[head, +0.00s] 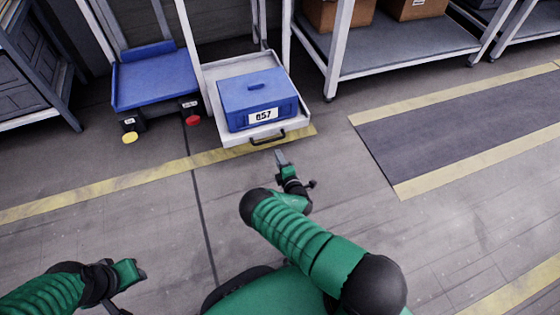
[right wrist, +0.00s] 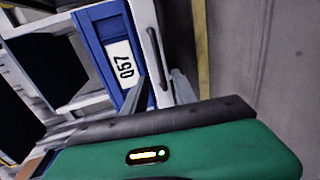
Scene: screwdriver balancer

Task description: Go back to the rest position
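My right gripper (head: 281,158) is in front of a white pull-out tray (head: 232,141), just below its dark handle (head: 268,139) in the head view. In the right wrist view the two grey fingers (right wrist: 158,92) stand apart with nothing gripped between them. The tray front shows beyond them. A blue lidded box (head: 256,92) labelled 057 sits in the tray; it also shows in the right wrist view (right wrist: 98,35). My left gripper (head: 132,272) is low at the left of the head view, and its fingers are not clear enough to judge.
A blue platform (head: 155,78) with yellow and red round parts stands left of the tray. A dark cabinet (head: 38,60) is at far left. A grey shelf (head: 400,45) with cardboard boxes is at upper right. Open floor with yellow-edged markings lies at right.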

